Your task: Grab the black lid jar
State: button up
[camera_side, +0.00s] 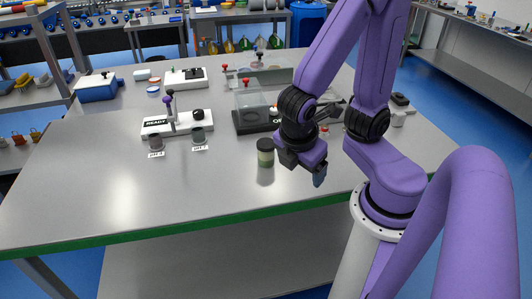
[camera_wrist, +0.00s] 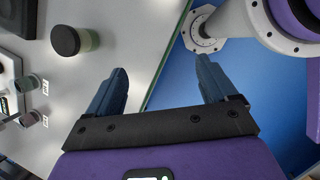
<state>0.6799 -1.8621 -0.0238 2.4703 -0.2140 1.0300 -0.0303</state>
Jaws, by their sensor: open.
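The jar with the black lid (camera_side: 265,151) stands upright on the grey table; its body below the lid is pale green. In the wrist view the black lid (camera_wrist: 66,40) shows at the upper left, with a strip of green jar at its right side. My gripper (camera_side: 304,172) is just right of the jar in the side view, apart from it. In the wrist view its two blue fingers (camera_wrist: 162,76) are spread wide with nothing between them. The jar lies outside the fingers, beyond the left one.
Two small dark cups with labels, one (camera_side: 198,136) and another (camera_side: 155,142), stand left of the jar. The table's green front edge (camera_side: 200,226) is near.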

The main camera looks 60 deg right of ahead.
aim_at(266, 147)
jog(key=w+a+f+n+t+h, duration=0.2)
jog(key=w+f+n+t+h, duration=0.1)
jog(key=w+n+t+h, duration=0.4)
jog(key=shift+n+g, duration=0.4)
jog(key=shift+n, duration=0.4)
jog(key=x, duration=1.8)
jog(key=shift+w+r, duration=0.3)
jog(key=shift+r, duration=0.15)
jog(key=c, duration=1.1)
jog(key=shift+r, duration=0.15)
